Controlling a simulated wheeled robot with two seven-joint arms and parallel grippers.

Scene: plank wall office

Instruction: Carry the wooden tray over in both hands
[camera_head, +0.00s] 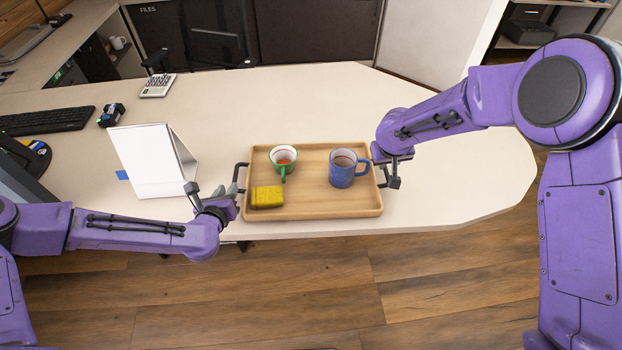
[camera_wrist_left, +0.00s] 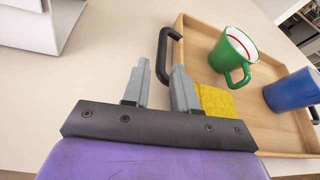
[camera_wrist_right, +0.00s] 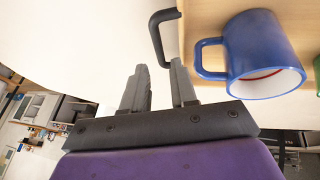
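The wooden tray (camera_head: 315,208) lies on the desk near its front edge, with a dark handle at each short end. My left gripper (camera_head: 214,194) is open beside the left handle (camera_head: 238,176). In the left wrist view that handle (camera_wrist_left: 163,48) is ahead of the spread, empty fingers (camera_wrist_left: 160,86). My right gripper (camera_head: 392,168) is at the tray's right end. In the right wrist view its fingers (camera_wrist_right: 158,84) are apart, with the right handle (camera_wrist_right: 156,38) just ahead.
A white tent-shaped stand (camera_head: 150,160) is left of the tray, close to my left arm. A keyboard (camera_head: 45,120), a black stapler-like item (camera_head: 112,115) and a calculator (camera_head: 157,85) lie farther left. The desk (camera_head: 460,180) is clear at right and behind the tray.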

